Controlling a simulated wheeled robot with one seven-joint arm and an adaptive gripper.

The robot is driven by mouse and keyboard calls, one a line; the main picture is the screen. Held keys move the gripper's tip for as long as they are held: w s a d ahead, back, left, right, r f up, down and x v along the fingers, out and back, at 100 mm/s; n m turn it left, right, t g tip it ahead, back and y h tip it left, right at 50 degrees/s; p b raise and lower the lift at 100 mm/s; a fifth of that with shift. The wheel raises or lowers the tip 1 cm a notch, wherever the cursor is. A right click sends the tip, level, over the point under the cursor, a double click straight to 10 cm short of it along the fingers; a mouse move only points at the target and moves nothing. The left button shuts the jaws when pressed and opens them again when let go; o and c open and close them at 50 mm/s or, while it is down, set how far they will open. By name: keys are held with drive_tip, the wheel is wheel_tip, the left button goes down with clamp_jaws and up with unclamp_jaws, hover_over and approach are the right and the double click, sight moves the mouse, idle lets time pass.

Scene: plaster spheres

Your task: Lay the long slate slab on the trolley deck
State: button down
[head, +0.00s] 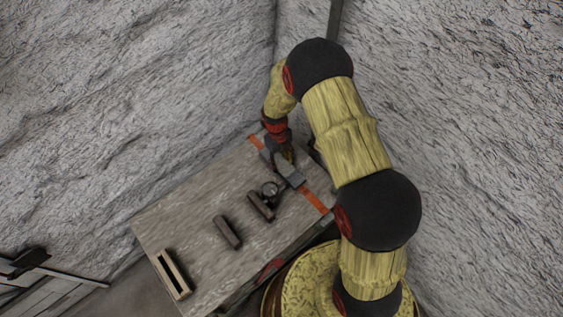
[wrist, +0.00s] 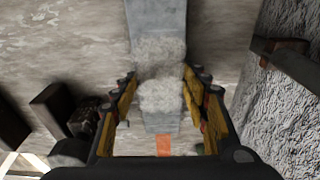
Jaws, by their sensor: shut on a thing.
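The long slate slab is grey, with a pale rough patch around its middle; it shows in the wrist view (wrist: 158,22) and in the head view (head: 291,174). My gripper (wrist: 164,78) has its yellow fingers on both sides of the slab at the pale patch and is shut on it. In the head view my gripper (head: 285,155) is over the right part of a worktop, partly hidden by my wrist. The slab is over or on the worktop near its orange strip; I cannot tell if they touch. A pale slatted surface (head: 48,297) at the lower left may be the trolley deck.
The worktop (head: 185,208) also bears two dark blocks (head: 227,232) (head: 259,207), a small round item (head: 269,188) and a slotted wooden box (head: 171,275). Rough pale walls (head: 130,90) close in behind and at right. A dark bar (wrist: 285,62) lies right of my gripper.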

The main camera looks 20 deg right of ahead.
drive_tip(key=shift+w+f+b, duration=0.1)
drive_tip(key=shift+f+b, duration=0.3)
drive_tip(key=shift+f, duration=0.2)
idle(0.8)
drive_tip(key=c, duration=1.4)
unclamp_jaws()
drive_tip(key=o, duration=0.5)
drive_tip(key=shift+f, duration=0.1)
drive_tip(key=shift+r+p, duration=1.25)
drive_tip(key=shift+r, duration=0.85)
